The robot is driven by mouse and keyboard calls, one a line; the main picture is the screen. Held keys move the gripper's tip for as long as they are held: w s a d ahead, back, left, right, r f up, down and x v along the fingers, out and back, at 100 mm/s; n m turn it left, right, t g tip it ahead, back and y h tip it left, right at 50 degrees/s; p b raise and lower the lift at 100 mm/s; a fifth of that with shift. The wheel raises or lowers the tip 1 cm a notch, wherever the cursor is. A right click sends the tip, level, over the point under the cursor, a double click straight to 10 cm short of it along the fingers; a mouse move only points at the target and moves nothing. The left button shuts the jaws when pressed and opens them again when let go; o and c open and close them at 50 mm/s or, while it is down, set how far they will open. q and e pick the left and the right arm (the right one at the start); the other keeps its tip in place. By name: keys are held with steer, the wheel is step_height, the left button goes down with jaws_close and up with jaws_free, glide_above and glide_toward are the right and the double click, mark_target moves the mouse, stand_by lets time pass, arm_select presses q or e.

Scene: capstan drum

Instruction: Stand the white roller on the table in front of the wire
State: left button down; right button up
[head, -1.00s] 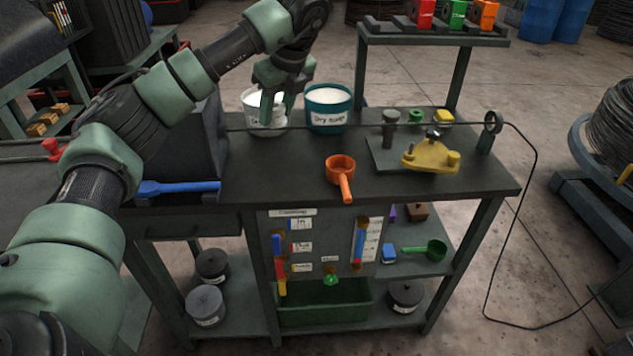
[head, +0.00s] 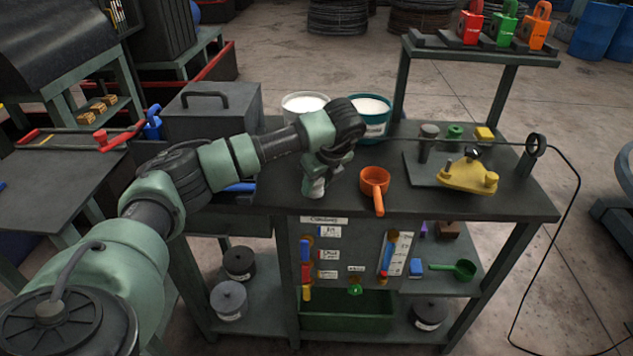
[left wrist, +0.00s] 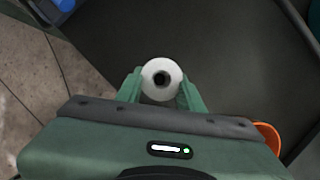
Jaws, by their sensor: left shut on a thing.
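The white roller (left wrist: 160,64) shows end-on in the left wrist view as a white ring with a dark centre hole. My left gripper (left wrist: 160,88) is shut on it, one green finger on each side. In the head view my left gripper (head: 318,186) is over the front part of the dark table (head: 330,203), left of the orange ladle. The roller's pale lower part (head: 316,190) shows between its fingers; I cannot tell whether it touches the table. The wire (head: 450,140) runs across behind the gripper to a ring post at the right. My right gripper is not in view.
The orange ladle (head: 375,182) lies close to the right of my gripper. A white tub (head: 303,103) and a teal tub (head: 372,108) stand behind. A yellow clamp piece (head: 466,176) is on a plate at the right. A dark lidded box (head: 212,115) stands at the left.

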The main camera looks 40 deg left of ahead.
arm_select(q)
steer(key=shift+f, duration=0.1)
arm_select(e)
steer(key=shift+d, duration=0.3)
arm_select(q)
steer(key=shift+f, duration=0.15)
steer(key=c, duration=0.9)
jaws_free()
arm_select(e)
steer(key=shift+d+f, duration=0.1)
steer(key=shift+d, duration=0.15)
arm_select(q)
steer(key=shift+r, duration=0.2)
steer(key=shift+d+r, duration=0.15)
steer(key=shift+r, duration=0.05)
steer(key=b+v, duration=0.2)
steer(key=v, duration=0.9)
steer(key=shift+r, duration=0.25)
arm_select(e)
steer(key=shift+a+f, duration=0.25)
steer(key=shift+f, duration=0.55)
arm_select(q)
steer(key=shift+s+d, duration=0.1)
